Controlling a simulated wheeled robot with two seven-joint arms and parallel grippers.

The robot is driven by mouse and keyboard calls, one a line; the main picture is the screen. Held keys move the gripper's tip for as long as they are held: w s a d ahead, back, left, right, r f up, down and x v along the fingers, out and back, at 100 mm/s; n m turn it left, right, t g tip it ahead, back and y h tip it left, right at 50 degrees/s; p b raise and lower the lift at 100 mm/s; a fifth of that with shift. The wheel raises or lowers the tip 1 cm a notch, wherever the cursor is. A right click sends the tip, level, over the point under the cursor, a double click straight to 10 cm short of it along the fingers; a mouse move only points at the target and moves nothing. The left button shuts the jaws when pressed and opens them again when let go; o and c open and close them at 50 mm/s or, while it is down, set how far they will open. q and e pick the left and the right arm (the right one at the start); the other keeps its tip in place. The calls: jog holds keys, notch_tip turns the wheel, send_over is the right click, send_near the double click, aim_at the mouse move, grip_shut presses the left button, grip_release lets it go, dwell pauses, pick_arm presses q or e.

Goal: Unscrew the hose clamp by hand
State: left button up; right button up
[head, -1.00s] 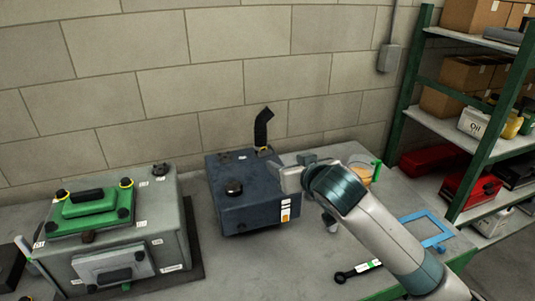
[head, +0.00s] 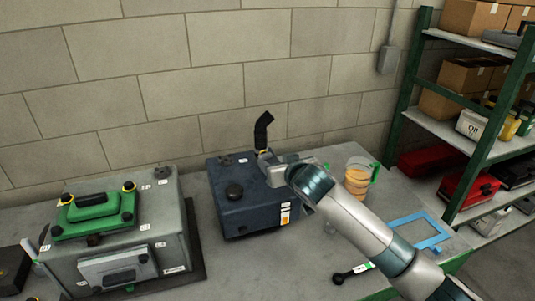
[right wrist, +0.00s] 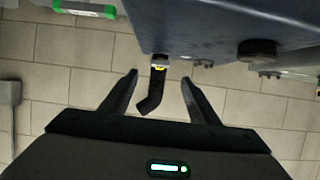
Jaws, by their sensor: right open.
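A black angled hose (head: 263,129) rises from the back right corner of a dark blue tank (head: 238,212). The hose clamp (right wrist: 159,65) is a small band with a yellow mark at the hose's base, seen in the right wrist view. My right gripper (head: 266,160) is open at the hose base and partly covers it in the head view. In the right wrist view the hose (right wrist: 154,88) lies between the two spread fingers (right wrist: 160,78), with a gap on both sides. The clamp is just beyond the fingertips. My left gripper is not in view.
A grey unit with a green cover (head: 95,217) stands left on the bench. A jug of amber liquid (head: 357,180) stands right of the tank, behind my right arm. A blue frame (head: 419,232) and a black tool (head: 351,273) lie at the bench's right. A block wall is behind.

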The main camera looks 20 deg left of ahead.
aim_at(265, 156)
jog(key=shift+p+x, duration=1.15)
jog(key=shift+x, duration=3.1)
jog(key=c, duration=1)
jog(key=shift+c, duration=0.2)
jog(key=shift+a+n, duration=0.1)
jog(key=shift+n, duration=0.2)
jog(key=shift+s+a+f+n+t+h+b, duration=0.15)
jog(key=shift+n+t+h+b, duration=0.4)
jog(key=shift+n+b, duration=0.35)
jog(key=shift+s+a+n+t+h+b, duration=0.1)
jog(key=shift+n+t+h+b, duration=0.45)
jog(key=shift+n+b, duration=0.6)
